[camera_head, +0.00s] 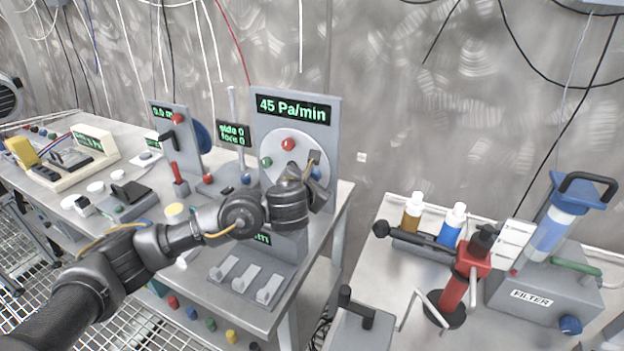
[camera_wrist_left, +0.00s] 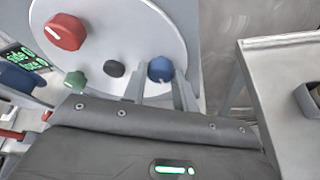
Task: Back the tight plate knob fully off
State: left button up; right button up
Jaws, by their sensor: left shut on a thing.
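A pale round plate (camera_head: 300,148) is mounted on a grey upright panel under a green display reading 45 Pa/min. It carries a red knob (camera_head: 288,144), a green knob (camera_head: 266,162) and a blue knob (camera_head: 316,173). My left gripper (camera_head: 315,162) reaches in front of the plate's right side. In the left wrist view its two fingers stand on either side of the blue knob (camera_wrist_left: 160,68), shut on it. The red knob (camera_wrist_left: 66,32), green knob (camera_wrist_left: 75,80) and a small dark knob (camera_wrist_left: 115,69) are to its left. My right gripper is not in view.
A switch box (camera_head: 250,278) with pale levers sits below my left wrist. Smaller panels and devices crowd the left bench. A separate right table (camera_head: 390,275) holds bottles, a red stand (camera_head: 458,285) and a filter unit (camera_head: 545,290). A gap separates the tables.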

pick_arm(q)
jog(key=shift+w+a+n+g+h+p, duration=0.1)
jog(key=shift+n+g+h+p, duration=0.25)
jog(key=shift+n+h+p, duration=0.6)
jog(key=shift+a+n+g+h+p, duration=0.1)
jog(key=shift+n+g+h+p, duration=0.4)
jog(key=shift+n, duration=0.85)
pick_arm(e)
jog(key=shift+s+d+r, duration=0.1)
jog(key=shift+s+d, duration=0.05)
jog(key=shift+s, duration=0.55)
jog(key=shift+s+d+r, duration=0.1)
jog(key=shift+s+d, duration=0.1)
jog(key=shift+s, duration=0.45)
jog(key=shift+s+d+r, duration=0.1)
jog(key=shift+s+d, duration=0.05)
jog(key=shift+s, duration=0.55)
pick_arm(q)
jog(key=o, duration=1)
jog(key=shift+c, duration=0.2)
jog(key=shift+r, duration=0.1)
